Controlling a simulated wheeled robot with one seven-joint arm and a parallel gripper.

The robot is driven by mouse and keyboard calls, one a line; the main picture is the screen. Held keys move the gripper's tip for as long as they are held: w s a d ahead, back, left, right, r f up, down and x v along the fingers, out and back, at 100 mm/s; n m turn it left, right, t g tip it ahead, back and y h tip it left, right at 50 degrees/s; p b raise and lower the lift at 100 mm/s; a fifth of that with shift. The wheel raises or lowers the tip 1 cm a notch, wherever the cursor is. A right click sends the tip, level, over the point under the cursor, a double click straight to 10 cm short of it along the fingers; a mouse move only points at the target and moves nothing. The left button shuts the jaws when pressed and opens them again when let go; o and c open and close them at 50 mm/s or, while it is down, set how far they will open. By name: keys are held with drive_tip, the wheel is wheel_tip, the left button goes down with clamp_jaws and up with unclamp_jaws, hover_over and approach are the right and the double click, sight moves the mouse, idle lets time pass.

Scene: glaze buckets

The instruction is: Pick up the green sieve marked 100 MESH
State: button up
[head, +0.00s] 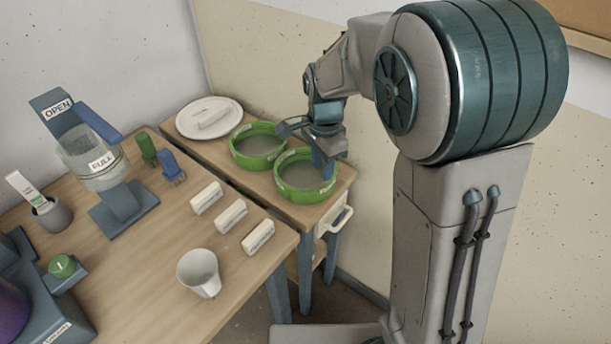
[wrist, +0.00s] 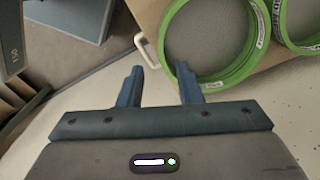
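Two green round sieves with grey mesh stand side by side on the small wooden table: a rear one (head: 257,145) and a front one (head: 303,174). Both have white labels on their walls, too small for me to read. My gripper (head: 323,168) is over the right side of the front sieve in the head view. In the wrist view my gripper (wrist: 160,68) is open with nothing between its fingers. The right fingertip overlaps the near rim of one sieve (wrist: 212,40); I cannot tell if they touch. The other sieve (wrist: 306,25) is cut off at the right.
A drawer handle (head: 341,220) sticks out below the front sieve. The larger table holds several white blocks, a white cup (head: 199,272), brushes and a dispenser (head: 95,165).

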sight(321, 186)
wheel_tip(321, 186, down, 4)
drive_tip(key=shift+f, duration=0.1)
drive_tip(key=shift+w+f, duration=0.2)
drive_tip(key=shift+f, duration=1.15)
drive_tip(key=shift+w+f, duration=0.15)
drive_tip(key=shift+f, duration=1.2)
clamp_jaws()
